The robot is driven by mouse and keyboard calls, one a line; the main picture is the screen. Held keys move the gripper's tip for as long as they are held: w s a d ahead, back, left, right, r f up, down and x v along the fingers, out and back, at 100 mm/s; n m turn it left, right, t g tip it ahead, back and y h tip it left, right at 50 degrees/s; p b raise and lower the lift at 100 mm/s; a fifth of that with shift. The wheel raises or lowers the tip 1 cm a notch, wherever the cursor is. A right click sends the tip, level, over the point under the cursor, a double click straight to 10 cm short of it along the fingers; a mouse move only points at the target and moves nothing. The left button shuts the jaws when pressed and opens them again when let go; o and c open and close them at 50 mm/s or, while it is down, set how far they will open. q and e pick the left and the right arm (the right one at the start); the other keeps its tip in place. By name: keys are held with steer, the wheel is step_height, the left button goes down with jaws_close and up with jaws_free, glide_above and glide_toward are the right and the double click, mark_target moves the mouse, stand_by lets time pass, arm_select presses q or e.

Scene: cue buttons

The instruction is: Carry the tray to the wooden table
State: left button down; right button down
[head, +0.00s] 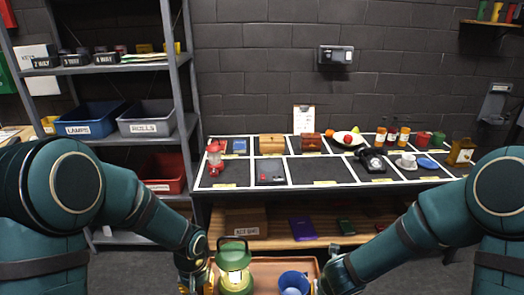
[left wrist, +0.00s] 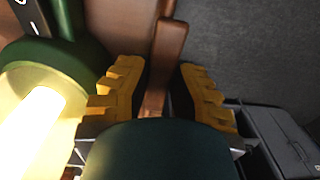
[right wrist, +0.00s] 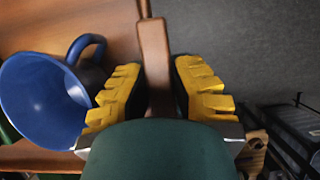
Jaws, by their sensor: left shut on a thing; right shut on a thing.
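The brown tray (head: 267,272) is held in front of me at the bottom of the head view. A green lantern (head: 234,265) with a lit glass stands on its left part and a blue mug (head: 293,283) on its right part. My left gripper (head: 197,282) is shut on the tray's left edge; the left wrist view shows the brown rim (left wrist: 169,50) between the yellow fingers (left wrist: 160,92). My right gripper (right wrist: 158,92) is shut on the opposite rim (right wrist: 153,50), beside the mug (right wrist: 42,100). The tray's near part is cut off in the head view.
A black-topped bench (head: 335,171) with white grid lines and many items stands ahead, a wooden shelf (head: 270,240) below it. A grey rack (head: 187,100) with bins stands left. A pale wooden surface (head: 12,134) shows at the far left, mostly hidden. Grey floor (head: 140,265) lies between.

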arm_select(q)
steer(key=shift+s+f, duration=0.3)
steer(key=shift+s, duration=0.2)
arm_select(e)
steer(key=shift+s+f, duration=0.3)
steer(key=shift+s, duration=0.25)
arm_select(q)
steer(key=shift+w, duration=0.1)
arm_select(e)
steer(key=shift+w, duration=0.1)
